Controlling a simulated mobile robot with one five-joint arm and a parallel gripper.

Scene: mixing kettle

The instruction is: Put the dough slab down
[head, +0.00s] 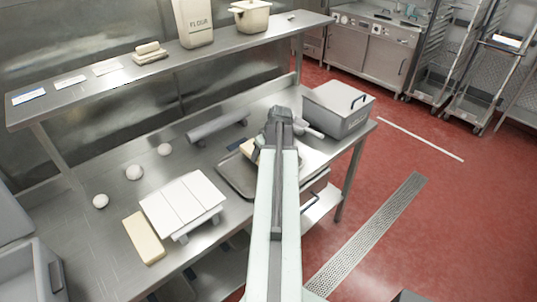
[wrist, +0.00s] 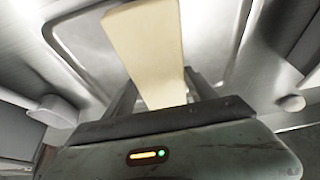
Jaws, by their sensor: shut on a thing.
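My gripper (wrist: 162,97) is shut on a pale cream dough slab (wrist: 148,45) in the wrist view. The slab sticks out beyond the fingers, over a grey metal tray (wrist: 85,35). In the head view my arm hides most of the slab; a small pale part (head: 247,147) shows left of the gripper. The tray (head: 234,182) lies on the steel table below it, partly hidden by my arm. I cannot tell whether the slab touches the tray. A second cream slab (head: 143,238) lies on the table at the left front.
A white board on feet (head: 182,203) stands left of the tray. A grey roller (head: 217,127) lies behind it. Several dough balls (head: 133,172) lie at the left. A shelf (head: 170,66) runs above the table's back.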

